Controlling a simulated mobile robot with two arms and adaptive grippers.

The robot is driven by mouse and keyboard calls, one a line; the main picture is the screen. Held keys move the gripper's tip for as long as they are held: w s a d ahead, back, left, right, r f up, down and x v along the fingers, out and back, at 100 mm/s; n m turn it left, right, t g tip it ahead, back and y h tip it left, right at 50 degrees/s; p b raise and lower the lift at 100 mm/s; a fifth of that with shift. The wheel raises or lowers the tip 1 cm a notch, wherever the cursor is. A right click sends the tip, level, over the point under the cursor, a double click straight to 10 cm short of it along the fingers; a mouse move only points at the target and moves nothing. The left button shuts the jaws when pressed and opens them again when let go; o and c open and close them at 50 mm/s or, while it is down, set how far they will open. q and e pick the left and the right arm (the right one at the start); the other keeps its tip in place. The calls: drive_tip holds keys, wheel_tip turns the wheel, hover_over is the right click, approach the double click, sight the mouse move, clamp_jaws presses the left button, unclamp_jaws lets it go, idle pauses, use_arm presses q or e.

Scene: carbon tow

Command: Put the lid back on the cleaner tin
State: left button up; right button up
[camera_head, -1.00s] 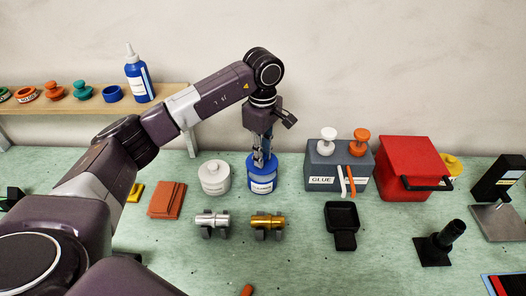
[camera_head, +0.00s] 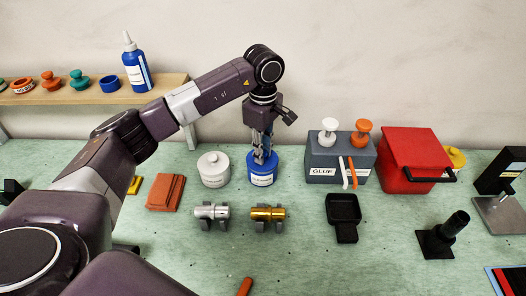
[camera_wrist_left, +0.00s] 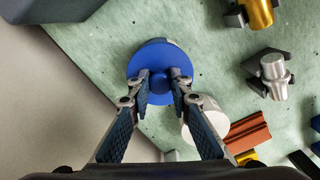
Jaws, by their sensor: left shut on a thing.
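The blue cleaner tin (camera_head: 262,178) stands upright on the green bench, with a white label on its front. My left gripper (camera_head: 260,160) points straight down over its top. In the left wrist view, its fingers (camera_wrist_left: 160,84) are shut on the round knob of the blue lid (camera_wrist_left: 150,61). The lid is over the tin's top and covers the opening from above. The fingers hide part of the rim, so I cannot tell whether the lid is fully seated. My right gripper is not in view.
A white lidded tin (camera_head: 213,171) stands close on the left. Silver (camera_head: 211,212) and gold (camera_head: 267,213) cylinders on dark rests lie in front. A grey glue box (camera_head: 338,160) and a red box (camera_head: 408,158) stand to the right. The shelf (camera_head: 80,112) is behind left.

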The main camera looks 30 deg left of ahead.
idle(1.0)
use_arm(q)
drive_tip(key=shift+f, duration=0.15)
drive_tip(key=shift+b, duration=0.4)
idle(0.5)
drive_tip(key=o, duration=0.8)
drive_tip(key=shift+o, duration=0.3)
drive_tip(key=o, duration=0.4)
